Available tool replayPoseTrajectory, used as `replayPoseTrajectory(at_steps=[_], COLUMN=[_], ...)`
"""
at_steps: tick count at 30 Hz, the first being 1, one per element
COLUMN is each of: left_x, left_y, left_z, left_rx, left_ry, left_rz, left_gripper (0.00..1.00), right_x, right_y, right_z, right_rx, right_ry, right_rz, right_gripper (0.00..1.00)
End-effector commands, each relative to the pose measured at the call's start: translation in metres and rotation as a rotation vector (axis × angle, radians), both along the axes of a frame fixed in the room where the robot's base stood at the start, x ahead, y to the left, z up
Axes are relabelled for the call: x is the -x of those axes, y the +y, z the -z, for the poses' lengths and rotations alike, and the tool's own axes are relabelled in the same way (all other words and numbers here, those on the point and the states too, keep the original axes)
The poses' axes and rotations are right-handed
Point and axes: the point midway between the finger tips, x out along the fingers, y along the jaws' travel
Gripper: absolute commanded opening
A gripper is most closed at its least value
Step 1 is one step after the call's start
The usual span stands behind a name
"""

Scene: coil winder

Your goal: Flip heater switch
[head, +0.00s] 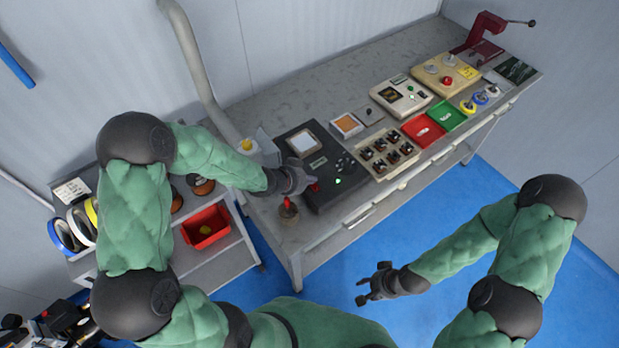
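I cannot tell for certain which control is the heater switch. A black control box (330,200) with a pale square top plate, small knobs and a lit green spot stands at the near left end of the bench. A beige panel (370,173) with several dark switches is just right of it. My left gripper (308,184) is at the box's left front part, beside a small red part, and hides some of the box. Its finger gap is too small to make out. My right gripper (368,283) is open and empty above the blue floor, away from the bench.
A red-handled tool (289,211) stands at the bench's front left corner, close below my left gripper. Red (423,131) and green (447,117) trays and beige instruments (401,96) lie further right. A side cart holds a red bin (206,227) and tape rolls.

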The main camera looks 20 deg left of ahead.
Motion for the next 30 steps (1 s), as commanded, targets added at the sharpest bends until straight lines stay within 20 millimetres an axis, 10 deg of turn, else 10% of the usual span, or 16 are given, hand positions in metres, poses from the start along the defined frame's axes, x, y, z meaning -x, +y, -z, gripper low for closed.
replayPoseTrajectory(at_steps=[30], left_x=[0.007], left_y=[-0.008], left_z=[0.008], left_rx=[0.001], left_ry=[0.003], left_rz=[0.001], left_gripper=[0.0], right_x=[0.0], right_y=[0.0], right_z=[0.012], right_rx=[0.0], right_ry=[0.0], right_rz=[0.0], right_gripper=[0.4])
